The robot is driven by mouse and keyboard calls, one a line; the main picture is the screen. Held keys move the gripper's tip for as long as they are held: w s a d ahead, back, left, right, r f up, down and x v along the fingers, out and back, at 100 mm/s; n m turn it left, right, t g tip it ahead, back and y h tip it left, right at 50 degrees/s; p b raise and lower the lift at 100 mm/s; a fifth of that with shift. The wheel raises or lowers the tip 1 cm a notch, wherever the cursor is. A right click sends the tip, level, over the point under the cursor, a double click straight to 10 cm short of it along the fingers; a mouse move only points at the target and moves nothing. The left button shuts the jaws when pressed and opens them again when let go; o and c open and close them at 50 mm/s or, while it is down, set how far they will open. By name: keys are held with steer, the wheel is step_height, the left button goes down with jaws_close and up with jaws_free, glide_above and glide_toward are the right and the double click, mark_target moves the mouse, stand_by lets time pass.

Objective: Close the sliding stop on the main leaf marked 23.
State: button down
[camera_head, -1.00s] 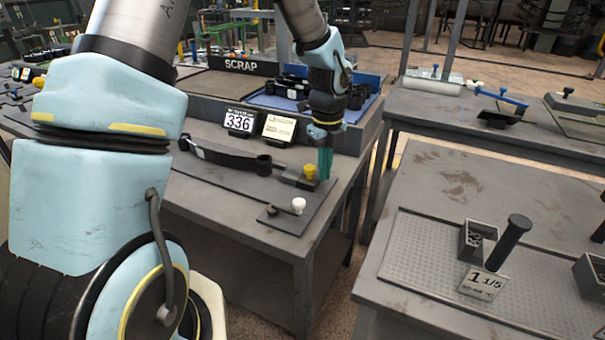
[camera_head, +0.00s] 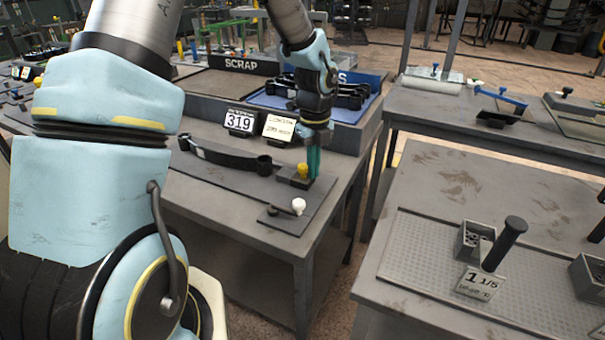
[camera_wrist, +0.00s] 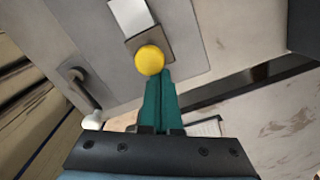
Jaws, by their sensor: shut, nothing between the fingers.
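A dark leaf spring (camera_head: 226,156) lies on a flat plate on the middle table, its eye end toward the right. Past that eye a dark sliding block (camera_head: 294,181) carries a yellow knob (camera_head: 303,169); the knob also shows in the wrist view (camera_wrist: 149,60). I cannot read a 23 on anything here. My gripper (camera_head: 314,174) is shut and empty, with its teal fingers pointing down just right of the yellow knob. In the wrist view the fingertips (camera_wrist: 160,74) are close beside the knob; I cannot tell whether they touch it.
A white knob (camera_head: 299,204) with a dark lever stands on the plate's front corner. A display reading 319 (camera_head: 239,121) and a cream card (camera_head: 278,128) stand behind. A blue tray (camera_head: 262,98) holds dark parts. A bench (camera_head: 450,175) stands right, across a floor gap.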

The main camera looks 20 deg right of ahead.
steer(key=shift+w+a, duration=0.45)
steer(key=shift+a, duration=0.05)
steer(key=shift+w+a+p, duration=0.25)
steer(key=shift+p, duration=0.15)
steer(key=shift+w+a, duration=0.25)
steer(key=shift+w, duration=0.1)
stand_by(0.4)
steer(key=shift+r+p, duration=0.15)
steer(key=shift+p, duration=0.3)
steer(key=shift+d+r, duration=0.1)
steer(key=shift+r, duration=0.05)
steer(key=shift+s+r+p, duration=0.15)
steer(key=shift+r+p, duration=1.5)
steer(key=shift+p, duration=0.05)
steer(key=shift+s+r+p, duration=0.1)
steer(key=shift+r+p, duration=1.5)
steer(key=shift+p, duration=0.05)
